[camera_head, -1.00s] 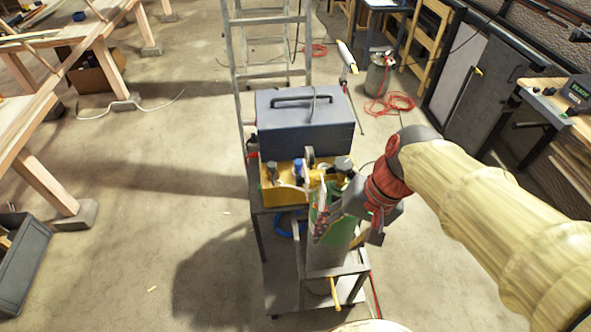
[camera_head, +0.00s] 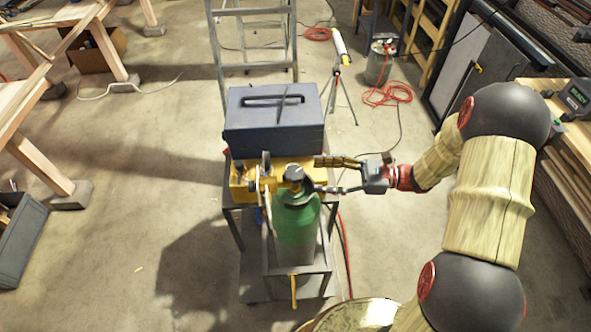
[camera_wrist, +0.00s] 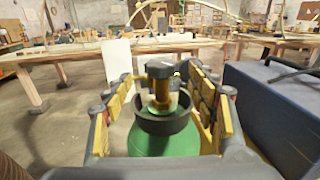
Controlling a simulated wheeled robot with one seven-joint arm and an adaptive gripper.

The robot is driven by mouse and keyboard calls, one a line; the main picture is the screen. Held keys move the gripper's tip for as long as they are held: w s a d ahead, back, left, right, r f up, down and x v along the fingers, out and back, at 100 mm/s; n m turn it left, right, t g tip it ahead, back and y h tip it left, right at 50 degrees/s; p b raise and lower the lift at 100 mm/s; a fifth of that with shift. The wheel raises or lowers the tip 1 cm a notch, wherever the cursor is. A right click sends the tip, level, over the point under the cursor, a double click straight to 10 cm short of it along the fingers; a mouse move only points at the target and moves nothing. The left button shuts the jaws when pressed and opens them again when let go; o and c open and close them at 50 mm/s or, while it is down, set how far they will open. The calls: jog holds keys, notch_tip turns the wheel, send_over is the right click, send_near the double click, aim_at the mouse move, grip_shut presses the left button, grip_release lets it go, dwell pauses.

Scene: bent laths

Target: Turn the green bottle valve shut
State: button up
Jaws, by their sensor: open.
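The green bottle (camera_head: 297,215) stands upright in the small cart. Its valve has a dark knob (camera_head: 294,172) on top. In the wrist view the dark knob (camera_wrist: 160,68) sits on a brass valve body (camera_wrist: 161,98), with a dark collar and the green bottle shoulder (camera_wrist: 163,143) below. My gripper (camera_head: 315,174) comes in level from the right, fingers pointing left at the valve. In the wrist view my gripper (camera_wrist: 160,88) is open, with one finger on each side of the valve. No contact shows; I cannot tell how far the valve is between the fingers.
A blue-grey toolbox (camera_head: 272,122) stands behind the bottle on the cart (camera_head: 258,287). A yellow tray (camera_head: 238,184) with tools sits directly behind the valve. A stepladder (camera_head: 219,60) rises at the back. Red hose (camera_head: 388,94) lies on the floor at right.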

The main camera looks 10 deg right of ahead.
aim_at(295, 173)
jog(key=shift+w+a, duration=0.25)
jog(key=shift+a, duration=1.05)
jog(key=shift+w+a, duration=0.25)
jog(key=shift+a, duration=1)
jog(key=shift+w+a, duration=0.25)
jog(key=shift+a, duration=1.05)
jog(key=shift+c, duration=1.4)
jog(key=c, duration=0.7)
jog(key=shift+c, duration=0.8)
jog(key=shift+m+t, duration=0.5)
jog(key=shift+t, duration=0.3)
jog(key=m+t+h+p, duration=0.1)
jog(key=m+t, duration=0.1)
jog(key=t, duration=0.1)
jog(key=shift+s+p, duration=0.1)
jog(key=shift+p, duration=0.25)
jog(key=shift+m+t+h+p, duration=0.5)
jog(key=shift+m+t+h, duration=1.6)
jog(key=shift+t, duration=0.7)
jog(key=shift+m, duration=0.3)
